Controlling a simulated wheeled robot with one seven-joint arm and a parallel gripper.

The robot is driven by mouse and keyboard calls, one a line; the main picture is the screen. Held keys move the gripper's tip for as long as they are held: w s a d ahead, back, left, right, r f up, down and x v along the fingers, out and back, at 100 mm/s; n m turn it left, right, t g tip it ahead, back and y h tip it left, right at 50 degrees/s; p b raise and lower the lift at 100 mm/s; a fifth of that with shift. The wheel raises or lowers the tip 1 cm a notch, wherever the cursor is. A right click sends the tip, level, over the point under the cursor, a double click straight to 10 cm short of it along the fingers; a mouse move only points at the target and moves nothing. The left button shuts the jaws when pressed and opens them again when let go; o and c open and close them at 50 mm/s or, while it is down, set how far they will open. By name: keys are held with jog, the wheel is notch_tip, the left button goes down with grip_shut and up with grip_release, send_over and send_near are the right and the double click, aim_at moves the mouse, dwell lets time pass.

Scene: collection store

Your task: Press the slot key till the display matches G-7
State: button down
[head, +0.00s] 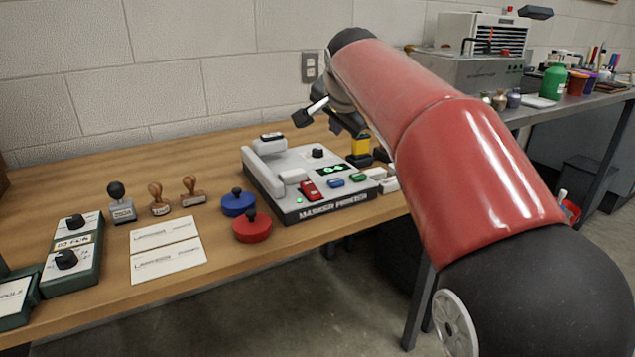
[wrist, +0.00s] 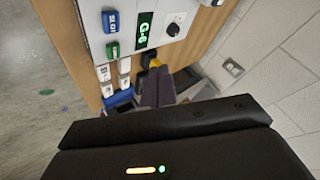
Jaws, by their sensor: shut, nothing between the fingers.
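The marker printer (head: 276,183) is a pale grey machine on the wooden bench. Its green-lit display (wrist: 145,32) appears to read G-6, turned sideways in the wrist view; it is too small to read in the head view (head: 331,169). The blue key (wrist: 110,21) carries lettering that looks like SLOT. It also shows in the head view (head: 336,183), between a red key (head: 311,191) and a green key (head: 358,177). My gripper (wrist: 158,80) is shut and empty, apart from the keys, beyond the printer's edge in the wrist view. My arm hides part of it in the head view.
A yellow-topped item (head: 361,147) stands close by the printer's right side, near my gripper. Stamps and printed cards are farther left. The bench behind the printer is clear.

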aim_at(336, 183)
jog(key=shift+d+f, duration=0.1)
notch_tip(336, 183, down, 9)
jog(key=b, duration=0.6)
dwell(2.1)
jog(key=shift+f+b, duration=0.25)
jog(key=shift+b, duration=0.2)
jog(key=shift+f+b, duration=0.4)
jog(key=shift+f, duration=0.1)
dwell(0.5)
jog(key=shift+r, duration=0.15)
jog(key=shift+r+p, duration=0.8)
